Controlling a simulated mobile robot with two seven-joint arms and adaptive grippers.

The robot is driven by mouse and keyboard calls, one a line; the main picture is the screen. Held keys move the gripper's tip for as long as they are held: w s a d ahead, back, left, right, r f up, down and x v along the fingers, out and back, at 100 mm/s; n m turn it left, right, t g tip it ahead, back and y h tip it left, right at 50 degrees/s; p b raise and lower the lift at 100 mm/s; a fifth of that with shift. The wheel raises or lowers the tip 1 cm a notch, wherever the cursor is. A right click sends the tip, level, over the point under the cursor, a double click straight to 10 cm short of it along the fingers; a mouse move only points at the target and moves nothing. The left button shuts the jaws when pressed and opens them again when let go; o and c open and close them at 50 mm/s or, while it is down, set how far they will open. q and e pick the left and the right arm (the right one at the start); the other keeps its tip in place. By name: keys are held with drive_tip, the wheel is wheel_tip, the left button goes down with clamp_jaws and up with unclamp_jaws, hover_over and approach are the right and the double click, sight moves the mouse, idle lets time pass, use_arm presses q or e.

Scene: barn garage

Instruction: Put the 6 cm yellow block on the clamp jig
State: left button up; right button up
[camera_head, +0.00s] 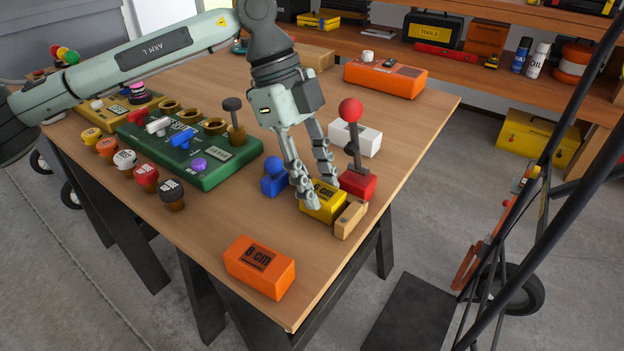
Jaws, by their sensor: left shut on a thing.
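The yellow block (318,211), marked 6 cm, is at the right part of the wooden table. My left gripper (316,187) reaches down over it and is shut on it, with fingers on either side. The block sits between a small blue piece (274,181) on the left and a red clamp base (358,184) with an upright lever and red ball knob (350,110) on the right. A small wooden block (350,219) is close to its right side. Whether the yellow block touches the surface below is hidden. My right gripper is out of view.
An orange block (260,267) marked 8 cm lies near the table's front corner. A green board (225,172) with knobs and several round-capped jars stand to the left. A white box (357,139) is behind the lever. The front middle of the wooden table (215,225) is clear.

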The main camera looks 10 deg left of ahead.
use_arm(q)
drive_tip(key=shift+d, duration=0.1)
drive_tip(key=shift+f, duration=0.1)
drive_tip(key=o, duration=1)
drive_tip(key=shift+c, duration=0.2)
drive_tip(key=v, duration=1.2)
drive_tip(key=shift+s, duration=0.1)
